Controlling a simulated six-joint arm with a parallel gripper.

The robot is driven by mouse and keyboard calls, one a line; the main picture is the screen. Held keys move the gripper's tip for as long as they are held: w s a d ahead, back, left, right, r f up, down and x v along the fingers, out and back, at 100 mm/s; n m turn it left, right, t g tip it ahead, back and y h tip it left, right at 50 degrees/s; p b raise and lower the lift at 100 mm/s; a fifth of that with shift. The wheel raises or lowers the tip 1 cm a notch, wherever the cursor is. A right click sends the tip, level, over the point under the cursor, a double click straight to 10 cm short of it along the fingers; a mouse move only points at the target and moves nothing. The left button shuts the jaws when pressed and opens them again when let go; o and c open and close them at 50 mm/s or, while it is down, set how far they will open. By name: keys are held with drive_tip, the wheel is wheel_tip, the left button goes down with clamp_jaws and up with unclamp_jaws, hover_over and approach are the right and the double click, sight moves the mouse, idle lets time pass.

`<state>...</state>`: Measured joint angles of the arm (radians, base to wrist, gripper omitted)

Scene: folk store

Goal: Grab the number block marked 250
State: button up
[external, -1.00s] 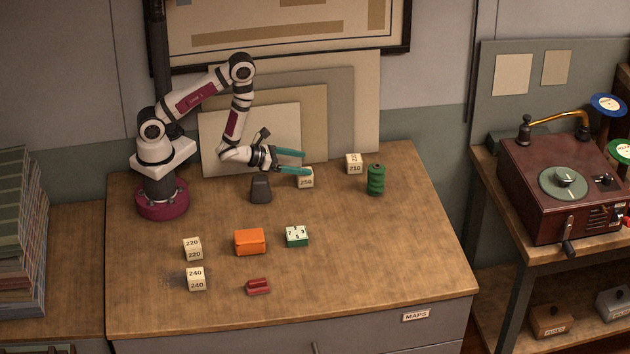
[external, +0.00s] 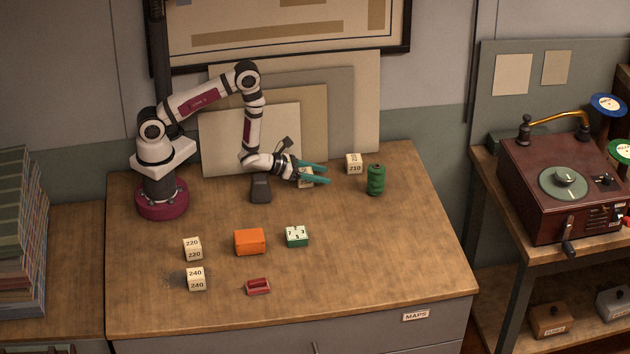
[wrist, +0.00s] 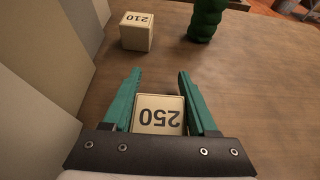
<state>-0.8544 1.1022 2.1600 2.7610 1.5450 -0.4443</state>
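The cream number block marked 250 (wrist: 158,115) sits between the two teal fingers of my gripper (wrist: 159,80) in the wrist view, close to the palm. The fingers are spread, with a gap on each side of the block near the tips. In the external view the block (external: 306,180) is mostly hidden behind my gripper (external: 327,173). The fingers reach to the right past it, low over the table.
Block 210 (external: 354,164) and a green ribbed cylinder (external: 376,180) stand beyond the fingertips. A dark grey weight (external: 261,188) is left of my gripper. Boards (external: 262,140) lean behind it. Blocks 220 (external: 193,249) and 240 (external: 196,279) and an orange box (external: 250,241) stand nearer the front.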

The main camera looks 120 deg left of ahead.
drive_tip(key=c, duration=0.8)
